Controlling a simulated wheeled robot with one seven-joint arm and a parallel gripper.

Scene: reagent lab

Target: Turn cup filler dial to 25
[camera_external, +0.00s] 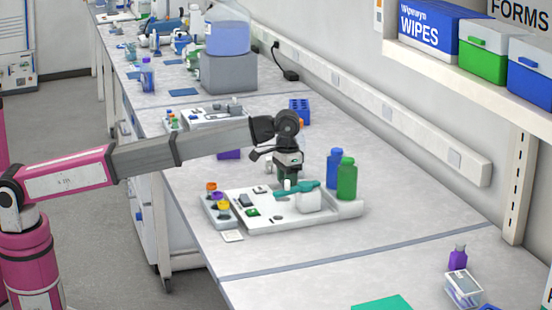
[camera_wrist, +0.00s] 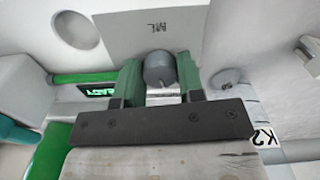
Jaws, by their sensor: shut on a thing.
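The cup filler (camera_external: 262,222) is a white flat bench device with small coloured parts and a teal piece on top. Its dial (camera_wrist: 158,67) is a small dark grey round knob in the wrist view, beside a grey plate (camera_wrist: 150,32) marked "ML", seen upside down. My gripper (camera_wrist: 160,76) has its two green fingers on either side of the dial and is shut on it. In the external view my gripper (camera_external: 289,178) points down over the device, and the dial is hidden there. No number scale can be read.
A green lit display (camera_wrist: 103,90) reads "READY" upside down. A blue bottle (camera_external: 333,170) and a green bottle (camera_external: 347,180) stand close behind the device's right end. Small pots with orange, yellow and purple tops (camera_external: 212,190) sit at its left.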

